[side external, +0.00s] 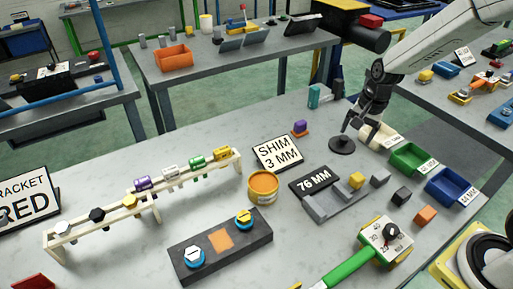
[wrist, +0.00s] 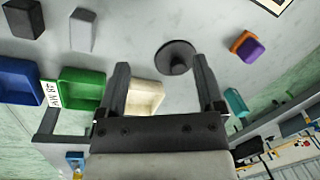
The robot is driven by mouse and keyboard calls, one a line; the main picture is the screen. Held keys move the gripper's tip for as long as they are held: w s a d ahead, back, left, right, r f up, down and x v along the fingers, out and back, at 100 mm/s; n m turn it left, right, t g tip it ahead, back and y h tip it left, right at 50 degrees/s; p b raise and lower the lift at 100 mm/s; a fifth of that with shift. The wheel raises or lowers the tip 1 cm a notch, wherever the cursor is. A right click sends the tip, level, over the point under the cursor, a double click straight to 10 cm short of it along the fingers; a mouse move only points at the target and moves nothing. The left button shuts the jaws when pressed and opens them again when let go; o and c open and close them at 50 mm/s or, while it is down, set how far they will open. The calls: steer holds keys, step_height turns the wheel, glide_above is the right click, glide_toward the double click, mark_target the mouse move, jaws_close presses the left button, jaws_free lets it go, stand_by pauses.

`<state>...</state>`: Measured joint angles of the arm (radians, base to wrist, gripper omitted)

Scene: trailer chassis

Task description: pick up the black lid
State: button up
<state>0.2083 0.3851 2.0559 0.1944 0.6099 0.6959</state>
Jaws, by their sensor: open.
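The black lid (side external: 342,145) is a round dark disc with a small knob on top. It lies flat on the grey table, left of the cream bin. In the wrist view the lid (wrist: 175,57) shows between the two finger lines, nearer the right finger. My gripper (side external: 358,128) is above and just right of the lid, pointing down. Its two fingers stand wide apart in the wrist view (wrist: 162,66), with nothing held between them. I cannot tell the exact height of the fingertips over the lid.
Cream (wrist: 146,96), green (side external: 408,158) and blue (side external: 450,186) bins stand to the right. A purple and orange piece (side external: 300,128) sits left of the lid. A teal part (side external: 314,96) stands behind. Bare table lies around the lid.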

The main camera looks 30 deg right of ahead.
mark_target(344, 137)
steer(key=shift+w+d+f+m+y, duration=0.35)
steer(key=shift+w+d+f+m, duration=0.8)
steer(key=shift+m, duration=0.6)
steer(key=shift+w+d+f+m+y, duration=0.3)
steer(key=shift+w+d+f+m, duration=0.5)
steer(key=shift+w+d+m, duration=0.8)
steer(key=shift+w+d+f+m+y, duration=0.35)
steer(key=shift+w+d+f+m, duration=0.8)
steer(key=shift+m, duration=0.7)
steer(key=shift+w+a, duration=0.1)
steer(key=shift+x, duration=2.45)
jaws_close()
steer(key=shift+r, duration=0.1)
